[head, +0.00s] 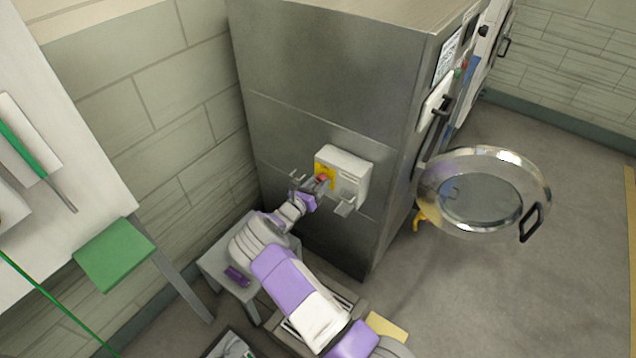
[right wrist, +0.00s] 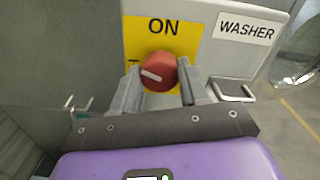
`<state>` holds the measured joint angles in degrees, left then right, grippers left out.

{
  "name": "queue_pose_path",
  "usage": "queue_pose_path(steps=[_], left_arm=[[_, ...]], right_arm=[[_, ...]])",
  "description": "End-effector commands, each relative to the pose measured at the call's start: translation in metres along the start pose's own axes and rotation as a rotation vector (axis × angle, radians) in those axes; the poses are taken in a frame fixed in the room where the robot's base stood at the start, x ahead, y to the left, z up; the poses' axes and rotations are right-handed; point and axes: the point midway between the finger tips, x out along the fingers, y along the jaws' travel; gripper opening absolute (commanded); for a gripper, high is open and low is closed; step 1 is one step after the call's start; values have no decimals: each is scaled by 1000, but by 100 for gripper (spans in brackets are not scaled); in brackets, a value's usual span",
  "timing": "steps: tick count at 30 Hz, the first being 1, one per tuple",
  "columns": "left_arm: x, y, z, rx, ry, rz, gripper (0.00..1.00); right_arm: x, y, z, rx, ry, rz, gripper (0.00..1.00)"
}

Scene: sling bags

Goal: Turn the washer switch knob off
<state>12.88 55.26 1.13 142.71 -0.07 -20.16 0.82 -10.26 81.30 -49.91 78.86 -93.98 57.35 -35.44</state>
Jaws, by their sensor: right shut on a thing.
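The washer switch is a white box (head: 347,165) on the side of the steel machine, with a yellow plate and a red knob (head: 322,178). In the right wrist view the round red knob (right wrist: 158,70) sits on the yellow plate (right wrist: 135,36), below the printed word ON. Its white mark points left and slightly up. A WASHER label (right wrist: 246,29) is to its right. My right gripper (head: 316,187) is at the switch; in the wrist view its two fingers (right wrist: 158,86) are closed on the knob, one on each side. The lower part of the plate is partly hidden. My left gripper is not in view.
The steel washer (head: 325,70) fills the middle. Its round door (head: 535,185) hangs open at right. A small grey table (head: 212,262) stands beside my right arm. A green-topped stand (head: 115,254) is at left. Floor at right is clear.

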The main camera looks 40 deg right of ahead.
Motion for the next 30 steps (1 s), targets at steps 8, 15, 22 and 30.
queue_pose_path(steps=[8, 15, 22, 30], left_arm=[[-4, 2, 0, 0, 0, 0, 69], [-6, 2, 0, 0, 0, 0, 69], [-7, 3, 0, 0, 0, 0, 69], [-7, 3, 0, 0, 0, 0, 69]], right_arm=[[-1, 0, -1, -221, 2, 1, 13], [-1, 0, -1, -343, 2, 1, 13], [-1, 0, -1, -395, 2, 1, 13], [-1, 0, -1, -409, 2, 2, 13]])
